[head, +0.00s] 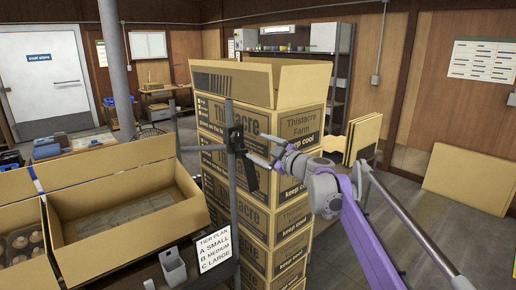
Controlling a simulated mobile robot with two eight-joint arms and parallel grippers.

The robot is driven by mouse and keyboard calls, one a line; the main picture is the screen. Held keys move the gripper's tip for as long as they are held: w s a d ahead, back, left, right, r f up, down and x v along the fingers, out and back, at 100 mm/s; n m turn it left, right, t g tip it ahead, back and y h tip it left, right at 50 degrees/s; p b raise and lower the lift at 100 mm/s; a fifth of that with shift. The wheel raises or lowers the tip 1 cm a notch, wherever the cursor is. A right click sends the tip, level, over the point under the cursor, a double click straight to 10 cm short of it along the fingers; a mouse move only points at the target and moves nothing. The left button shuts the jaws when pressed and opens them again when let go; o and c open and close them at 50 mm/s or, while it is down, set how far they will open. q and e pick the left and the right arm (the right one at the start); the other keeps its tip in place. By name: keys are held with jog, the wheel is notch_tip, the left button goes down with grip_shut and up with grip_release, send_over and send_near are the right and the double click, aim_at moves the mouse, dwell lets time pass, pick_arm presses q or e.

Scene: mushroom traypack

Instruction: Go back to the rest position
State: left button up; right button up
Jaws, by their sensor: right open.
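My right arm comes in from the right, with purple and grey links. Its gripper (263,150) is open, in front of the stack of cartons and just right of a dark post (233,180). A black device (238,139) is fixed on the post, close to the fingertips. I cannot tell whether the fingers touch it. I see nothing held between the fingers. My left gripper is not in view.
A tall stack of Thistacre Farm cartons (290,218) stands behind my right gripper, the top one open. An open, largely empty carton (125,245) is at left, beside one holding mushrooms (22,243).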

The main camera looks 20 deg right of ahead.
jog(key=s+a+f+m+g, duration=0.2)
jog(key=s+a+f+g, duration=0.1)
jog(key=s+a+f, duration=0.5)
jog(key=s+a+f+m+g, duration=0.25)
jog(key=s+a+f, duration=0.25)
jog(key=s, duration=0.4)
jog(key=s+d+f+m+g+h, duration=0.1)
jog(key=s+f+m+g+h, duration=0.1)
jog(key=s+f, duration=0.9)
jog(key=s+d+f+m+g+h, duration=0.1)
jog(key=s+f+m+g+h, duration=0.2)
jog(key=s+f+m, duration=0.3)
jog(key=s+f+h, duration=0.1)
jog(key=s+f, duration=0.3)
jog(key=s, duration=0.3)
jog(key=shift+s+d+f, duration=0.2)
jog(key=shift+d+f, duration=0.15)
